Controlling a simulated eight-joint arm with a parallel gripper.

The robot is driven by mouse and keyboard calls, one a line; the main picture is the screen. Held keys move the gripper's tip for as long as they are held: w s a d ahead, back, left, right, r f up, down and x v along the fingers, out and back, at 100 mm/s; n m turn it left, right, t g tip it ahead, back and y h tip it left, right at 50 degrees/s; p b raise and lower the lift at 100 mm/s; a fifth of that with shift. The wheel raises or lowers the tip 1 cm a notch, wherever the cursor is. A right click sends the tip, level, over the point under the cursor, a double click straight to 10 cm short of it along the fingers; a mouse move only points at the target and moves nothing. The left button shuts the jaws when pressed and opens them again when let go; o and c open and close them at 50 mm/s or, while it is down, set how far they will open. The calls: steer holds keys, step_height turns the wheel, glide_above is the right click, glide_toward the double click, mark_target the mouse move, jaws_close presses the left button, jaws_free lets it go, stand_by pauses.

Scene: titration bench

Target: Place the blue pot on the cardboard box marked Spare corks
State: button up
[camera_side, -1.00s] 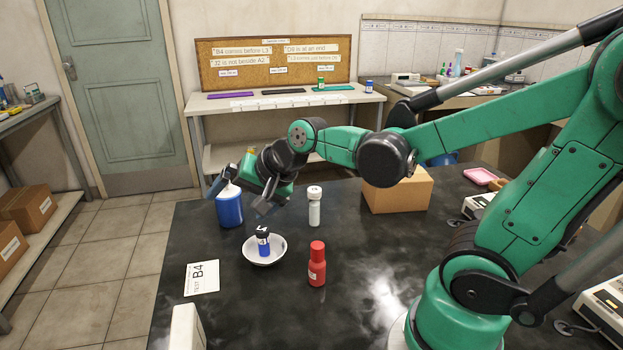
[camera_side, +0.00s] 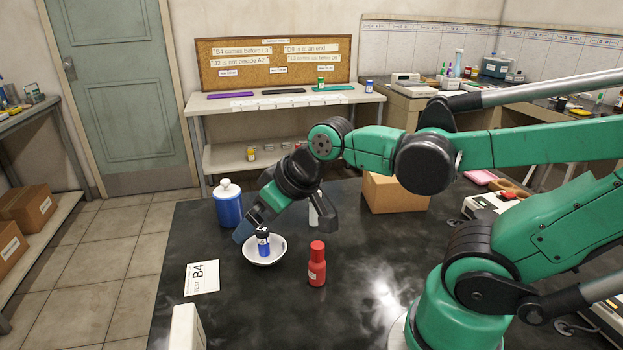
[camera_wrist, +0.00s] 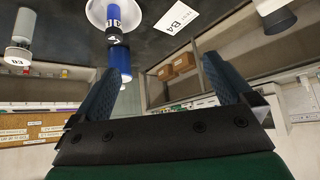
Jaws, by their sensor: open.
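A large blue canister with a white knobbed lid (camera_side: 229,205) stands upright on the black bench; it also shows in the wrist view (camera_wrist: 119,62). A small blue bottle with a black cap (camera_side: 263,242) stands in a white bowl (camera_side: 265,261). I cannot tell for certain which of these is the blue pot. A cardboard box (camera_side: 396,196) sits further back on the bench, with no label readable. My gripper (camera_side: 284,222) is open and empty, tilted down near the bowl. In the wrist view its blue fingers (camera_wrist: 168,78) are spread, with nothing between them.
A red bottle (camera_side: 317,264) stands right of the bowl, and a white-capped bottle (camera_side: 316,212) is partly hidden by my gripper. A B4 card (camera_side: 202,278) lies at the left. Labelled cardboard boxes (camera_side: 27,210) sit on the left shelf. The front middle of the bench is clear.

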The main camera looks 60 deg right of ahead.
mark_target(237, 196)
steer(key=w+d+f+t, duration=0.1)
steer(key=w+d+f, duration=0.1)
steer(key=w+d, duration=0.2)
steer(key=w+d+f+t, duration=0.2)
steer(key=w+d+f, duration=0.1)
steer(key=w, duration=0.3)
steer(key=w+d+f+t, duration=0.2)
steer(key=w+d, duration=0.2)
steer(key=w, duration=0.1)
steer(key=shift+w+d+f, duration=0.1)
steer(key=shift+d+f, duration=0.25)
steer(key=shift+d, duration=0.05)
steer(key=shift+w+d+f, duration=0.1)
steer(key=shift+w+f, duration=0.05)
steer(key=shift+x, duration=2.65)
steer(key=c, duration=1.5)
